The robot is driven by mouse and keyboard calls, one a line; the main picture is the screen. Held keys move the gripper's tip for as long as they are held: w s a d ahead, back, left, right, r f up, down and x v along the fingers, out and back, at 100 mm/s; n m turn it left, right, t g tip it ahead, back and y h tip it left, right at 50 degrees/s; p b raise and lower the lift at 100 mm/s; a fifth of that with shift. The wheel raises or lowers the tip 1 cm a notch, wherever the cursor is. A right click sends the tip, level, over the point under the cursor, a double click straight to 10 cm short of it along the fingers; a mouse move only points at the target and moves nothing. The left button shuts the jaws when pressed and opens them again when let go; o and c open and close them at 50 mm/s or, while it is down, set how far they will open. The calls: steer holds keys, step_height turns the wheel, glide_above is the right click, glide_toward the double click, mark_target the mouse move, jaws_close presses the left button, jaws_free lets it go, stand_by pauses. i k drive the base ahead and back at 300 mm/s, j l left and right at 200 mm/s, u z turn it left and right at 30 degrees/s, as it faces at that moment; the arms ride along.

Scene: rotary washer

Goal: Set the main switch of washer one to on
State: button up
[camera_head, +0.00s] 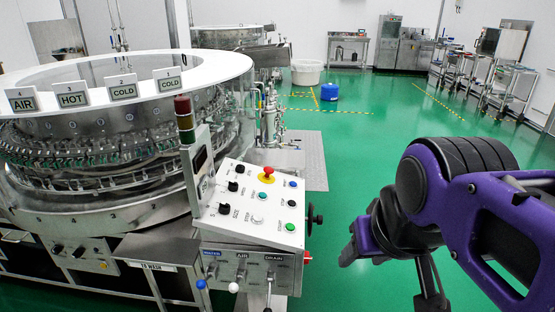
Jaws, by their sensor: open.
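The washer's sloped white control panel (247,208) stands left of centre, below a red and green signal tower (184,118). Its left side carries three black rotary knobs: upper (240,169), middle (233,186) and lower (224,208). Their labels are too small to read, so I cannot tell which is the main switch or how it is set. A red emergency button (267,171) on a yellow base sits near the top edge. My gripper (350,244) is at the right of the panel, apart from it, open and with nothing visible in it.
The round steel washer (95,150) fills the left, with AIR, HOT and COLD signs on top. Valve levers labelled WATER, AIR and DRAIN hang below the panel. A black handwheel (316,220) juts out at its right.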

mark_target(306, 258)
steer(key=i+l+u, duration=0.25)
steer(key=l, duration=0.2)
steer(key=l+u, duration=0.25)
steer(key=l, duration=0.2)
steer(key=l+u, duration=0.25)
steer(key=l, duration=0.25)
steer(key=i, duration=0.05)
